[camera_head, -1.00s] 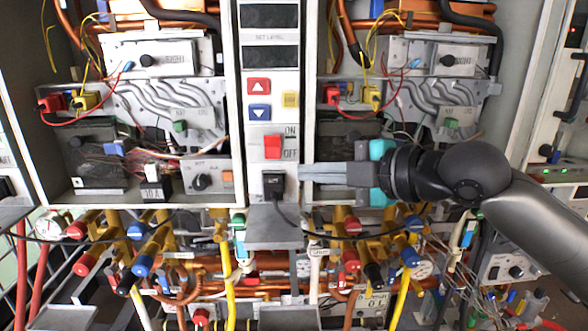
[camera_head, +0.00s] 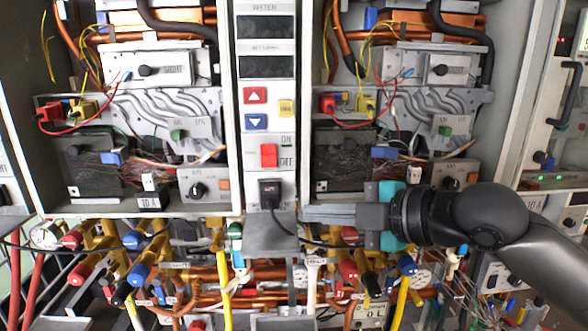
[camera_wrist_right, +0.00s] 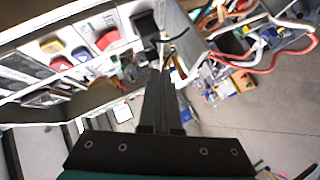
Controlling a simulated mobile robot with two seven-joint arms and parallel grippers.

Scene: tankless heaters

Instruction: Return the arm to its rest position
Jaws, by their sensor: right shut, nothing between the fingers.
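My right gripper (camera_head: 306,214) reaches in from the right of the head view, with its fingers pointing left. It is shut and holds nothing. Its tips are close to the black plug (camera_head: 270,194) in the lower part of the central panel; whether they touch it I cannot tell. In the right wrist view the shut fingers (camera_wrist_right: 158,75) point up toward the black plug (camera_wrist_right: 145,24). The dark forearm extends to the lower right of the head view. My left gripper is not in view.
The central panel has a red switch (camera_head: 268,156), a red up button (camera_head: 255,95) and a blue down button (camera_head: 256,122). Open heater cabinets with wires stand on both sides. Valves and pipes crowd below, including a yellow pipe (camera_head: 222,265). The wrist view shows bare floor (camera_wrist_right: 265,125) at right.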

